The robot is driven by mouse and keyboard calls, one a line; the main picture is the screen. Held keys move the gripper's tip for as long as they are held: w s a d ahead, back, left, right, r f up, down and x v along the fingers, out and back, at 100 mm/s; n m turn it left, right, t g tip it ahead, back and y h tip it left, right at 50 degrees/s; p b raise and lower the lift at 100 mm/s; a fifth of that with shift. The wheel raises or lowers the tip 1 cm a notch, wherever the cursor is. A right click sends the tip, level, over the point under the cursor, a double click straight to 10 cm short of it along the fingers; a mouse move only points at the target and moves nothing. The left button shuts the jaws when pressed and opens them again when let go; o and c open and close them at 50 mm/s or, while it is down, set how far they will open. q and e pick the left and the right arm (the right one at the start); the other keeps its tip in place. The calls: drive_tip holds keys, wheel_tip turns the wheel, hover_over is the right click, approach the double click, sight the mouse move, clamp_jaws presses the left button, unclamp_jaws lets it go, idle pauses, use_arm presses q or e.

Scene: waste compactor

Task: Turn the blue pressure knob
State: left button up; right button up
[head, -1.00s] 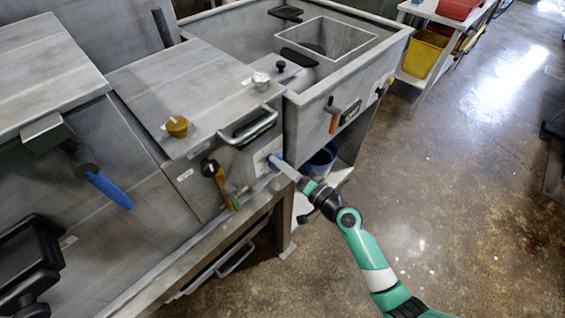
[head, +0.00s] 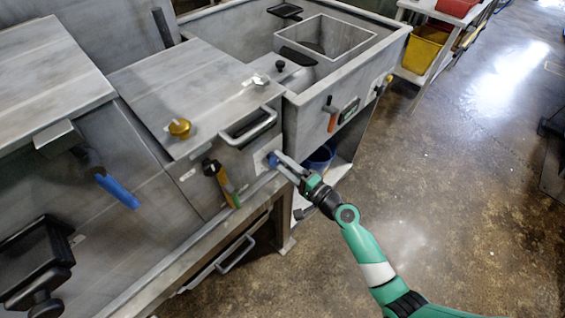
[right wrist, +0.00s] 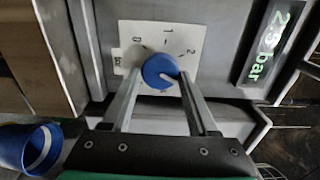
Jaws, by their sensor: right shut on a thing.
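The blue pressure knob (right wrist: 160,70) is round, with a white pointer line aimed to the lower right in the right wrist view. It sits on a white dial plate (right wrist: 186,42) marked with numbers. In the head view the knob (head: 272,160) is small and partly hidden by my fingers, on the front of the grey machine. My right gripper (head: 276,158) reaches it from the lower right. Its two grey fingers are shut on the knob, one on each side in the right wrist view. My left gripper is not in view.
A green-lit display (right wrist: 267,45) reading in bar is right of the dial. A grey handle (head: 248,127), a brass knob (head: 180,127) and an orange-handled lever (head: 332,117) are nearby. A blue bucket (right wrist: 28,148) stands below. Open floor lies to the right.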

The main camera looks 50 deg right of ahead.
idle(0.3)
drive_tip(key=o, duration=1.3)
drive_tip(key=shift+o, duration=0.2)
drive_tip(key=s, duration=1.1)
drive_tip(key=shift+s, duration=0.3)
